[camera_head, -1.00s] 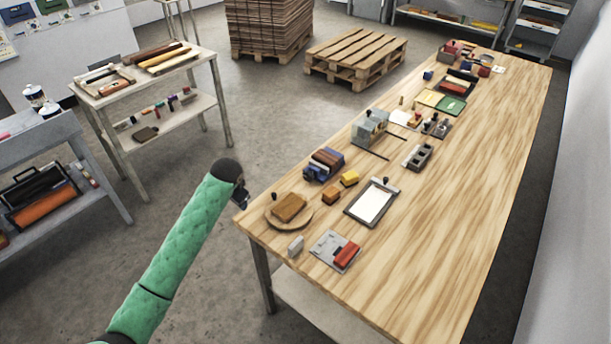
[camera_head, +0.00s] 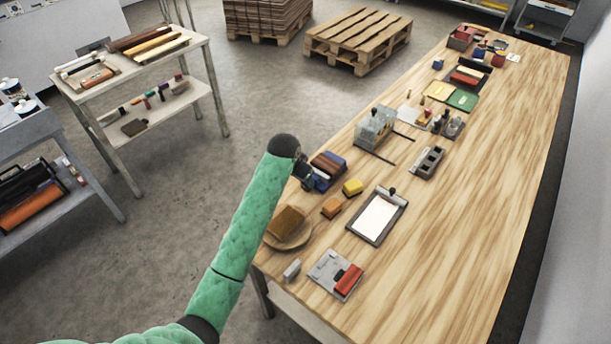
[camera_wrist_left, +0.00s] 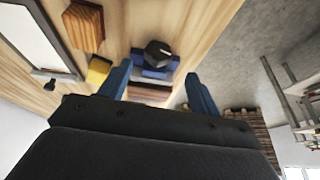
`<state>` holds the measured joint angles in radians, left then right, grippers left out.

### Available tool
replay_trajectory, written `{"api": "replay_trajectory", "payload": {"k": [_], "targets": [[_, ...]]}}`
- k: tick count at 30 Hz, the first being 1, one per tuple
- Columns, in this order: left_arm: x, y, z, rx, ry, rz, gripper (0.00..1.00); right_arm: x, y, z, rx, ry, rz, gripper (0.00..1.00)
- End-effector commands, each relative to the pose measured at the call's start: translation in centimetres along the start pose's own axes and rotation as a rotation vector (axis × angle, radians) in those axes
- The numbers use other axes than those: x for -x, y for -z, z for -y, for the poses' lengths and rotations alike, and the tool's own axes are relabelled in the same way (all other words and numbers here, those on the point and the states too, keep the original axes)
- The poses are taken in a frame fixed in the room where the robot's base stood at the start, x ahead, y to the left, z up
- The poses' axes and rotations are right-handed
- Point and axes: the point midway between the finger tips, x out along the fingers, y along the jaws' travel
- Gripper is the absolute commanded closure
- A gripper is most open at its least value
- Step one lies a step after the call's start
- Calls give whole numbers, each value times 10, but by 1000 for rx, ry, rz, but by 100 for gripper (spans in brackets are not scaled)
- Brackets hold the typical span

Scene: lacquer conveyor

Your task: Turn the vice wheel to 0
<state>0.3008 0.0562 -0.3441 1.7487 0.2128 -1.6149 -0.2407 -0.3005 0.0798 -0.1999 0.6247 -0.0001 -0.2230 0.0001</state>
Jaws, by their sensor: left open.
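The small vice (camera_head: 330,165), blue with brown wooden blocks, stands near the left edge of the workbench. In the left wrist view the blue vice body (camera_wrist_left: 152,72) lies straight ahead, with a round black wheel or knob (camera_wrist_left: 158,49) on top bearing a light mark. Any number on it is too small to read. My left gripper (camera_head: 308,181) is beside the vice's near left side, and my arm partly covers that area. In the wrist view its two blue fingers (camera_wrist_left: 160,88) are spread apart and empty, on either side of the vice. Contact cannot be told. My right gripper is not in view.
An orange-brown block (camera_head: 331,207), a yellow block (camera_head: 352,187), a round board (camera_head: 296,240) with a brown block and a clipboard (camera_head: 377,217) lie near the vice. A glass-sided device (camera_head: 374,128) stands beyond. The workbench's right side (camera_head: 470,200) is clear.

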Motion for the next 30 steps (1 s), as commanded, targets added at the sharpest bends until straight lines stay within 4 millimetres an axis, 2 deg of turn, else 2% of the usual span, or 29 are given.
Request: {"api": "replay_trajectory", "payload": {"k": [9, 15, 20, 27, 28, 30], "targets": [[-40, 0, 0, 1, -1, 5, 37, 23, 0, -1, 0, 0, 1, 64], [-63, 0, 0, 1, -1, 4, 37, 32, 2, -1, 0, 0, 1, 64], [-72, -1, 0, 0, -1, 3, 37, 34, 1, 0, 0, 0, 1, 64], [-74, -1, 0, 0, 0, 2, 37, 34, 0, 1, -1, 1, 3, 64], [-74, -1, 0, 0, 0, 2, 39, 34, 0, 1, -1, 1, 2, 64], [-74, -1, 0, 0, 0, 2, 53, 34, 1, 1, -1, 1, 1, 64]]}}
